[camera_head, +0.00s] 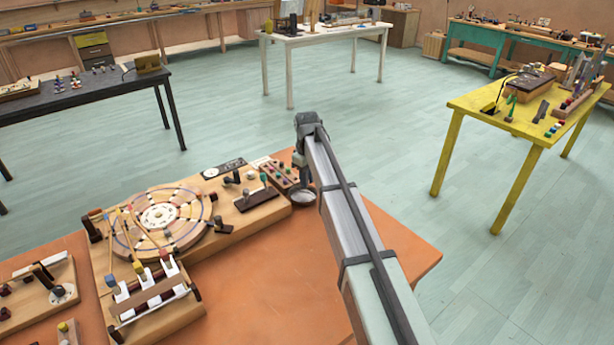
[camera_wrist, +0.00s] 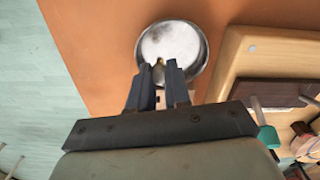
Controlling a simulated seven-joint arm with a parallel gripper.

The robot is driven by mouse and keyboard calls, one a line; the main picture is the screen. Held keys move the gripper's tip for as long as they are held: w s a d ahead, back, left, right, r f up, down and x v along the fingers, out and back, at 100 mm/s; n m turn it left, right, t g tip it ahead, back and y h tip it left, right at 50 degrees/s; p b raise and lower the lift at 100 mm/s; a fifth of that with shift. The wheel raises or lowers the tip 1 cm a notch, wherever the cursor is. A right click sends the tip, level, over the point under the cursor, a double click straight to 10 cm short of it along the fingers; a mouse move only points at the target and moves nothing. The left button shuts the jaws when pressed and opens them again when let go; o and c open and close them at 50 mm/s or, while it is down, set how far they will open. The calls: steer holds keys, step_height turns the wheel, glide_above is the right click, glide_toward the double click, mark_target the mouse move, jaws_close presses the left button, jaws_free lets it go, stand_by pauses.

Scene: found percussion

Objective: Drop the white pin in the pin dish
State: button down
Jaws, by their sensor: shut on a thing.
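The pin dish (camera_wrist: 178,38) is a round, shallow metal bowl on the orange table, just ahead of my fingertips in the wrist view. It also shows in the head view (camera_head: 303,197), beside my arm's end. My gripper (camera_wrist: 161,68) points at the dish, its fingertips overlapping the dish's near part in the picture. The fingers are shut on a small pale thing, which I take to be the white pin (camera_wrist: 160,100). Most of the pin is hidden between the fingers. The fingertips are hard to make out in the head view (camera_head: 304,180).
A wooden board (camera_head: 245,205) with a round dial and levers lies left of the dish. A small wooden rack with coloured pegs (camera_head: 280,172) stands close behind the dish. The orange table (camera_head: 405,240) is bare to the right of my arm.

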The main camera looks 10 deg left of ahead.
steer(key=c, duration=1)
jaws_free()
step_height(320, 180, up, 14)
steer(key=shift+f, duration=0.1)
